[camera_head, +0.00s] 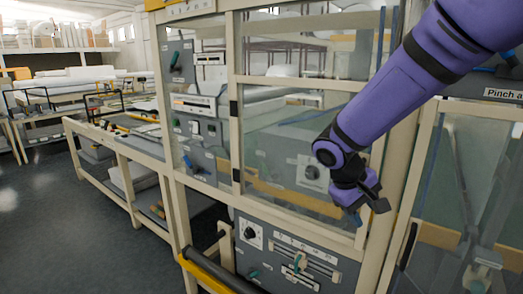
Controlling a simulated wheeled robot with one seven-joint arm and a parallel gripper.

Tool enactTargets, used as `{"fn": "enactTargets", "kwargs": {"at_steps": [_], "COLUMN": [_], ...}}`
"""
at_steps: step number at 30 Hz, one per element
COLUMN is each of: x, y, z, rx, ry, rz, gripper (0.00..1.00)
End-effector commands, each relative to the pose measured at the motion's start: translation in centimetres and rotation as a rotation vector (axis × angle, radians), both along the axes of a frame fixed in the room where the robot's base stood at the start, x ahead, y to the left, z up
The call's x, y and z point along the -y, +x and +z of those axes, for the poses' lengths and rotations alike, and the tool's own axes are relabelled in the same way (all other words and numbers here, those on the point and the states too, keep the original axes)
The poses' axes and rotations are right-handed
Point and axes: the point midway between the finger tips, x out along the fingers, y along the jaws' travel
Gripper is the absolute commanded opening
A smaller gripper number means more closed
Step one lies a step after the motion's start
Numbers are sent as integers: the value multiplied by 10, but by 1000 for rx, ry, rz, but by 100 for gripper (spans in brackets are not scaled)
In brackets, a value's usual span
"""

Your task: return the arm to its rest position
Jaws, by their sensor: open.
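My purple arm comes in from the top right. It reaches down and left in front of a cream-framed machine cabinet (232,105). My gripper (372,212) is at its lower end, dark-tipped and open, with nothing seen between its fingers. It is in front of the cabinet's glazed panel, near the lower right frame post. I cannot tell whether it touches the frame.
A grey control panel (283,258) with a dial and sliders is below my gripper. A black and yellow bar (215,272) juts out at the bottom. A workbench (121,142) stands at left, with clear dark floor (50,215) before it.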

Motion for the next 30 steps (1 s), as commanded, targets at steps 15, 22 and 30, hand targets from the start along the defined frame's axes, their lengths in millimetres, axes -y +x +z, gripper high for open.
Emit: {"fn": "enactTargets", "kwargs": {"at_steps": [15,22,30], "x": [58,71,75], "y": [-98,-146,-192], "z": [95,120,134], "rx": [206,326,460], "ry": [314,435,537], "rz": [-172,-218,-248], "gripper": [48,48,48]}}
